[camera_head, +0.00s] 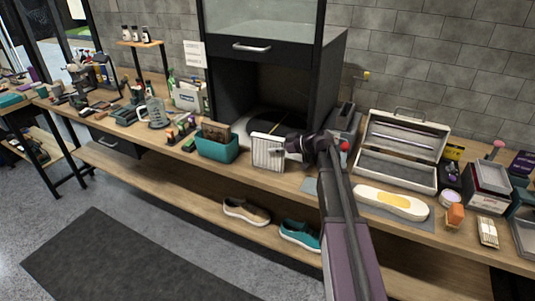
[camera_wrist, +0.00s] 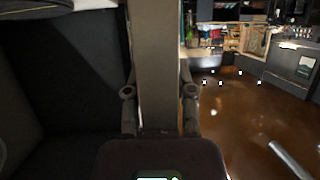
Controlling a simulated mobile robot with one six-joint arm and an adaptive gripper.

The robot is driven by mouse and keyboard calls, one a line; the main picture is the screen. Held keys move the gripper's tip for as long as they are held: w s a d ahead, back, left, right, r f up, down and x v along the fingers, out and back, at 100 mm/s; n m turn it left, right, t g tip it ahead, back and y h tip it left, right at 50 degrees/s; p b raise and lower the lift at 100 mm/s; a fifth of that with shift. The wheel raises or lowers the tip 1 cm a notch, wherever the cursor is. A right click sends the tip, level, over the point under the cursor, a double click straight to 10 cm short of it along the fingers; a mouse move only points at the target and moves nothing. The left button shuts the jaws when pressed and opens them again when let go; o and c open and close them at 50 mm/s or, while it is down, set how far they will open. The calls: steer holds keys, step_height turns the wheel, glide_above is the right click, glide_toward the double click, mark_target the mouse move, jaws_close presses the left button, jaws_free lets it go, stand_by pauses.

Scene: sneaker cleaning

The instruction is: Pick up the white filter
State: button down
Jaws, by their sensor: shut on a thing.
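The white filter (camera_head: 266,152) is a thin framed panel with a gridded face. It stands upright near the front of the wooden bench, below the dark cabinet. My gripper (camera_head: 289,148) is at its right edge and shut on it. In the wrist view the filter (camera_wrist: 155,60) shows edge-on as a tall pale grey slab between the two fingers of my gripper (camera_wrist: 159,95). Whether its lower edge touches the bench or hangs just clear, I cannot tell.
A teal bin (camera_head: 217,150) stands close left of the filter. The black cabinet (camera_head: 262,85) is open behind it. An open case (camera_head: 402,150) and a white sole-shaped piece (camera_head: 391,202) lie to the right. Shoes sit on the lower shelf (camera_head: 190,187).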

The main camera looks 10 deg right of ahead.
mark_target(279, 139)
steer(key=shift+r, duration=0.15)
step_height(279, 139, up, 3)
steer(key=p, duration=0.3)
steer(key=shift+r+p, duration=0.2)
steer(key=shift+p, duration=0.15)
steer(key=s+a, duration=0.2)
steer(key=s, duration=0.5)
steer(key=s+a+r+p, duration=0.1)
steer(key=s+a, duration=0.1)
steer(key=s, duration=0.6)
steer(key=shift+s+a+r, duration=0.15)
steer(key=shift+s+a, duration=0.05)
steer(key=shift+a, duration=0.1)
step_height(279, 139, up, 3)
steer(key=p, duration=0.3)
steer(key=shift+r, duration=0.1)
steer(key=shift+s, duration=0.2)
